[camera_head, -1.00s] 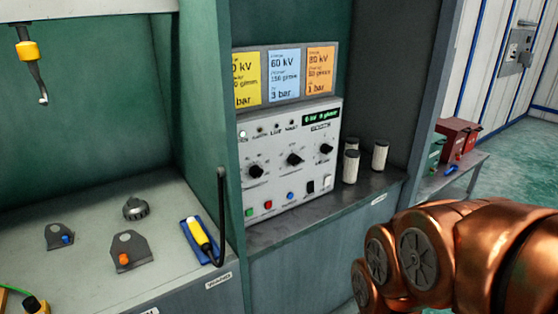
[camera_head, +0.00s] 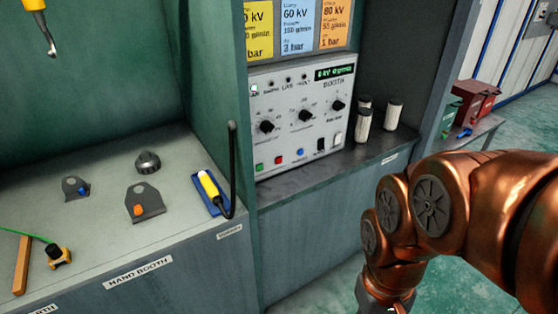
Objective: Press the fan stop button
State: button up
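The control panel (camera_head: 292,132) is a pale box with three dark knobs and a small display, set on a shelf in the middle. Along its lower edge are a green button (camera_head: 259,167), a red button (camera_head: 278,160), a blue button (camera_head: 300,152), a black switch (camera_head: 320,145) and a white switch (camera_head: 337,139). Their labels are too small to read, so I cannot tell which is the fan stop. My gripper (camera_head: 386,308) shows only partly at the bottom edge, below my copper arm. It is well apart from the panel, and its fingers are cut off.
A bench (camera_head: 185,238) at left holds metal brackets, a knob-like part and a yellow-handled tool (camera_head: 208,186). A dark upright hook (camera_head: 232,165) stands by the divider, left of the panel. Pale cylinders (camera_head: 393,114) stand right of the panel. Red boxes (camera_head: 474,100) sit on a far-right bench.

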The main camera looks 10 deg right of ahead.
grip_shut()
dwell(1.3)
